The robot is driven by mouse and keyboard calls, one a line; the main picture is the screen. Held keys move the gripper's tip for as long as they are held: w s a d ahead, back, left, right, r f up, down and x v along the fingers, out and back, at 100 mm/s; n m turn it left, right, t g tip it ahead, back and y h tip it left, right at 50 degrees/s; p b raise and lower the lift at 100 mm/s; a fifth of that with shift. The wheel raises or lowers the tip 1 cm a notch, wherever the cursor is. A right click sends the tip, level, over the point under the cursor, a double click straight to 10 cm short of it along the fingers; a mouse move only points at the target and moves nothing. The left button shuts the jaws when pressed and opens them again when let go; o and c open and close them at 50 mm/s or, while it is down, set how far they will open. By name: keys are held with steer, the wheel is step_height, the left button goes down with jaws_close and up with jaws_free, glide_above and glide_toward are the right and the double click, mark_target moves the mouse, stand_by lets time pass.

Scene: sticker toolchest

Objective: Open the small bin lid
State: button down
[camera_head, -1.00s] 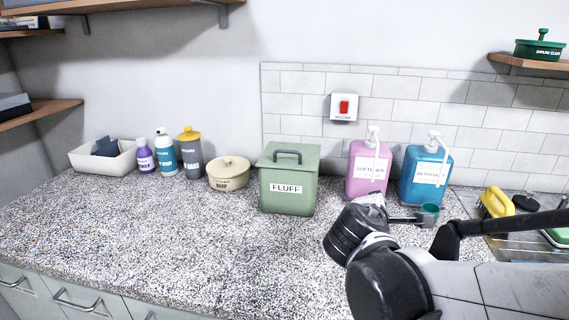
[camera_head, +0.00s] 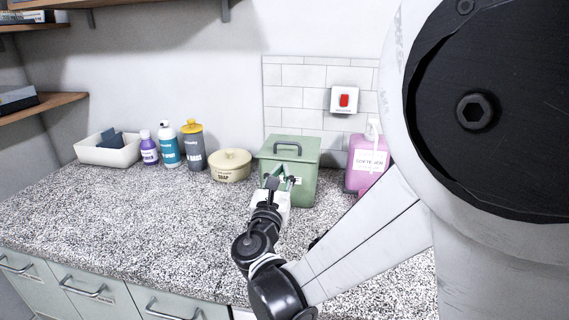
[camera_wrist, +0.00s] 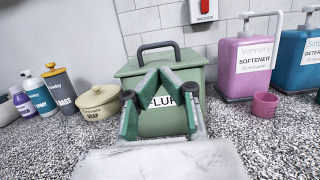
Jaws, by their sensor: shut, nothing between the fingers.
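The small green bin (camera_head: 304,183), labelled FLUFF, stands upright on the counter in the head view. It is also in the middle of the wrist view (camera_wrist: 196,82). Its lid (camera_head: 303,143) is down on it, with a dark arched handle (camera_head: 287,147) on top. The handle shows in the wrist view too (camera_wrist: 159,45). My gripper (camera_head: 288,178) is shut and empty, in front of the bin's front face and below the lid.
A cream SOAP pot (camera_head: 231,166) and several bottles (camera_head: 170,148) stand left of the bin. A pink softener dispenser (camera_head: 366,160) stands right, with a small pink cup (camera_wrist: 264,105) by it. The counter (camera_head: 130,220) is clear at the front left. A wall switch (camera_head: 344,101) is above.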

mark_target(287, 152)
steer(key=x, duration=0.8)
steer(key=shift+r, duration=0.15)
